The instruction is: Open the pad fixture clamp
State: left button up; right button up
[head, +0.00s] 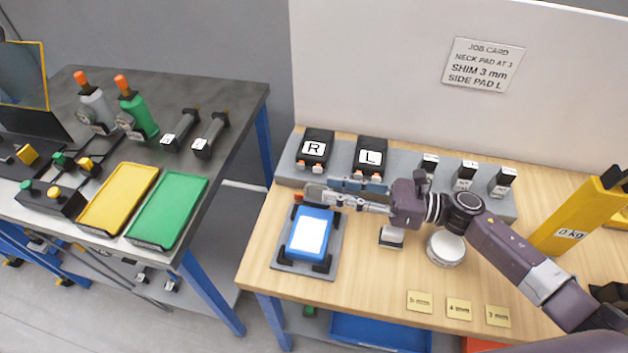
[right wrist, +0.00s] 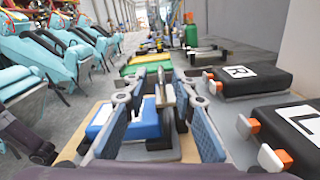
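The pad fixture (head: 278,262) is a grey plate on the wooden bench. It holds a blue pad (head: 300,243) with a white label between black corner blocks. The clamp (head: 298,198) shows as a small orange-red tip at the fixture's far edge; the rest is mostly hidden by my right gripper (head: 325,190). In the right wrist view my right gripper (right wrist: 160,82) has its fingers spread, with a narrow upright grey part (right wrist: 163,100) between them, seemingly of the clamp. I cannot tell if they touch it. The blue pad (right wrist: 140,120) lies beyond the fingers. My left gripper is out of view.
Black pads marked R (head: 315,149) and L (head: 370,155) stand on a grey rack (head: 290,175) just behind my gripper. A white round jar (head: 446,249) and a small block (head: 391,237) stand right of the fixture. A yellow press (head: 580,220) stands far right.

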aim_at(327, 189)
jog(key=p+x, duration=0.1)
jog(key=x, duration=0.3)
jog(key=shift+w+a+r, duration=0.1)
jog(key=shift+w+r, duration=0.05)
jog(key=shift+w+a+p, duration=0.15)
jog(key=shift+a+p, duration=0.25)
jog(key=shift+a, duration=0.1)
jog(key=shift+f, duration=0.2)
grip_shut()
